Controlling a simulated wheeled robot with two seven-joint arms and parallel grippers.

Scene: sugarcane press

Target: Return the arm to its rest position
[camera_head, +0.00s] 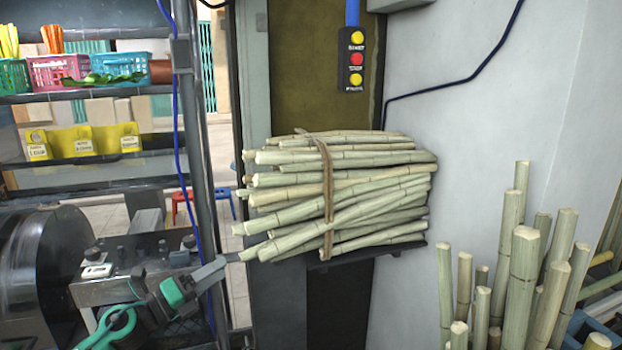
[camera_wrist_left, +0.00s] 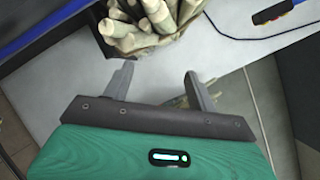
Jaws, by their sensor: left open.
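My left gripper (camera_head: 212,270) shows at the lower left of the head view, in front of the dark machine and a metal post. In the left wrist view its two grey fingers (camera_wrist_left: 161,85) stand wide apart with nothing between them. A tied bundle of pale green sugarcane (camera_head: 340,195) rests on a dark shelf to the right of the gripper. The gripper looks close to the bundle's lower left end, but I cannot tell whether they touch. My right gripper is not in view.
More canes (camera_head: 524,275) stand upright at the lower right. A button box (camera_head: 355,60) hangs above the bundle. Racks with baskets (camera_head: 60,70) and yellow signs (camera_head: 82,141) stand at the left. A machine with a control panel (camera_head: 130,268) is beside my left arm.

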